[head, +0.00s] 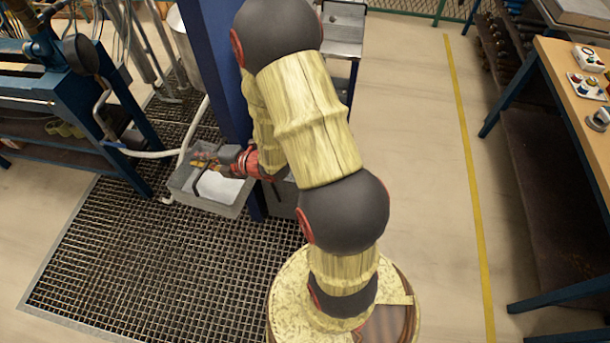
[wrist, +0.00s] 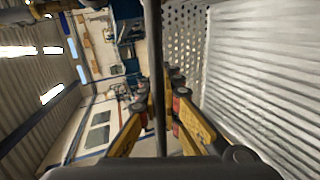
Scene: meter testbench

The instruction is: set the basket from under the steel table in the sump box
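My gripper (head: 205,160) is over a grey, open-topped box (head: 180,185), which looks like the sump box. The box stands on the floor grating, left of the blue column. A pale, flat surface (head: 220,188) shows inside it; I cannot tell whether this is the basket or the box's inside. In the wrist view, a thin dark bar (wrist: 156,60) runs between the yellow fingers of my gripper (wrist: 160,103). Perforated metal (wrist: 186,40) and a ribbed pale wall (wrist: 262,85) lie right of it, possibly the basket. I cannot tell whether the fingers press the bar.
A blue column (head: 222,80) stands close behind the box. A steel table (head: 343,48) is partly hidden behind my arm. A pale hose (head: 150,154) runs beside the box from the blue bench (head: 80,110) at left. Grating (head: 150,260) in front is clear. A wooden-topped bench (head: 570,95) stands right.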

